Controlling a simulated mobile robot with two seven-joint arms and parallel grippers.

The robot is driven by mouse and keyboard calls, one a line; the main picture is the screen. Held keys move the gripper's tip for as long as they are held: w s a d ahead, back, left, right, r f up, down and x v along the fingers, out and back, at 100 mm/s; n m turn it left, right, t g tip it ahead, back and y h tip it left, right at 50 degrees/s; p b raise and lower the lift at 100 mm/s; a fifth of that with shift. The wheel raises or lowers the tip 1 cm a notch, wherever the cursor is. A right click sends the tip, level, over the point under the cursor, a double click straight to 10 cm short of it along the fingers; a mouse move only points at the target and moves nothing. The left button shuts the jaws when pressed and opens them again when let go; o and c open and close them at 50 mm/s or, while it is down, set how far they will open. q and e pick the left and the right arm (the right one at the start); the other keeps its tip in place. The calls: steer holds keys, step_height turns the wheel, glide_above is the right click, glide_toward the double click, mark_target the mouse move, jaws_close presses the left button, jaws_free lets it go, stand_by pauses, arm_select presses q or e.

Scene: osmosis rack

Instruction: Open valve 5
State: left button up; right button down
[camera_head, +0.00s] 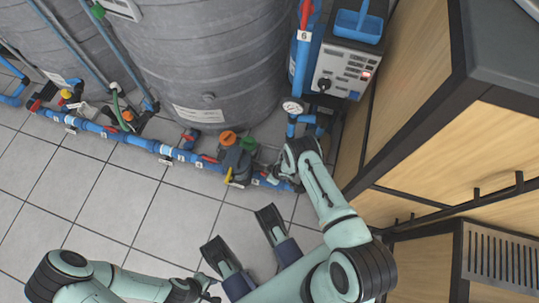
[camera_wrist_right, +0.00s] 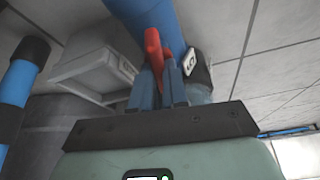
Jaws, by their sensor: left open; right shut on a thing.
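Valve 5 has a red lever handle (camera_wrist_right: 153,48) on a blue pipe, with a tag reading 5 (camera_wrist_right: 197,66) beside it in the right wrist view. My right gripper (camera_wrist_right: 162,85) has its two blue-grey fingers on either side of the red handle, shut on it. In the head view, my right gripper (camera_head: 286,182) is low at the right end of the floor pipe, and its wrist hides most of the valve. My left gripper (camera_head: 209,287) is open and empty near the bottom edge, well away from the valve.
The blue floor pipe (camera_head: 137,142) carries several other red-handled valves. Large grey tanks (camera_head: 205,60) stand behind it. A control box (camera_head: 345,72) and wooden cabinets (camera_head: 420,100) bound the right side. The tiled floor (camera_head: 110,200) at left is clear.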

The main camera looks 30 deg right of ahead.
steer(key=shift+s+f+n+g+y, duration=0.15)
steer(key=shift+n+g+y, duration=0.15)
steer(key=shift+n, duration=0.5)
steer(key=shift+s+d+n, duration=0.1)
steer(key=shift+n, duration=0.3)
steer(key=c, duration=1.1)
jaws_free()
steer(key=shift+f, duration=0.1)
steer(key=shift+c, duration=0.2)
steer(key=shift+r, duration=0.3)
arm_select(q)
steer(key=w+d+r+t+p, duration=0.2)
steer(key=w+r+t+p, duration=0.2)
steer(key=w+r+p, duration=0.3)
steer(key=w+r, duration=0.2)
steer(key=w, duration=0.3)
steer(key=shift+r+m, duration=0.35)
steer(key=shift+m, duration=0.05)
arm_select(e)
steer(key=v, duration=1.3)
steer(key=shift+d, duration=0.15)
